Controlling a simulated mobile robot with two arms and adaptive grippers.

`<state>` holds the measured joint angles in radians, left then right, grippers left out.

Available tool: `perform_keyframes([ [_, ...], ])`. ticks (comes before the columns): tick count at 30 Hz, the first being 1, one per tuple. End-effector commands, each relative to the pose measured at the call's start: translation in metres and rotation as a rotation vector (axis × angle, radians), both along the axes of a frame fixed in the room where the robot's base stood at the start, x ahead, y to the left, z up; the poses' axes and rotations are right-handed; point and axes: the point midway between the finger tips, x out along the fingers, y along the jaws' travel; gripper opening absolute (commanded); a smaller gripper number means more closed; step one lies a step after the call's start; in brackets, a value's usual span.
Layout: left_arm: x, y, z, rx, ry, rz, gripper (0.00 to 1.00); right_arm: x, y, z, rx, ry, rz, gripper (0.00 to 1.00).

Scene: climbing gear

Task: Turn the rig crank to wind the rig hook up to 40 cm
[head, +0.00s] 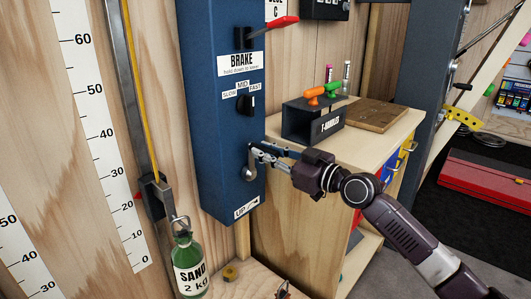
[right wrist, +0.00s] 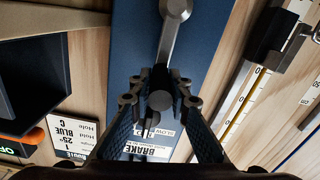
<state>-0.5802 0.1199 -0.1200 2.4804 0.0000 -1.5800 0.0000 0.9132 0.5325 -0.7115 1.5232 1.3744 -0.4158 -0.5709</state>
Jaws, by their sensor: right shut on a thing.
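The rig crank (head: 249,168) is a grey arm on the front of the blue post; it also shows in the right wrist view (right wrist: 172,45). My right gripper (head: 259,151) is shut on the crank's handle. In the right wrist view its fingertips (right wrist: 161,88) lie on both sides of the round handle end. The rig hook (head: 181,221) hangs below a sliding carriage and bears a green bottle (head: 190,262) labelled SAND 2 kg. A red pointer (head: 138,197) stands near the 20 mark of the scale (head: 104,135). My left gripper is not in view.
The blue post (head: 222,110) carries a red-handled brake lever (head: 272,29), a speed knob (head: 245,104) and an UP arrow label (head: 246,207). A wooden cabinet (head: 385,140) with a dark T-handles box (head: 313,121) stands right behind my right arm. A small dark thing at the bottom edge is unclear.

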Motion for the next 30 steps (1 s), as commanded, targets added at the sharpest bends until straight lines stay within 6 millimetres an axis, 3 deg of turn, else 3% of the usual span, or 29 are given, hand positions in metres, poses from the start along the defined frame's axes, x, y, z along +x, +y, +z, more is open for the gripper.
perform_keyframes([
  [16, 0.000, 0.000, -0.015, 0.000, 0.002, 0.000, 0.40, 0.014, -0.015, -0.003, 0.132, 0.126, -0.008, 0.00],
  [21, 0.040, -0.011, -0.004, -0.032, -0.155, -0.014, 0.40, 0.022, -0.023, -0.005, 0.224, 0.217, -0.008, 0.00],
  [30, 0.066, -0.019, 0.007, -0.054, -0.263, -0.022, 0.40, 0.033, -0.035, -0.011, 0.358, 0.350, -0.010, 0.00],
])
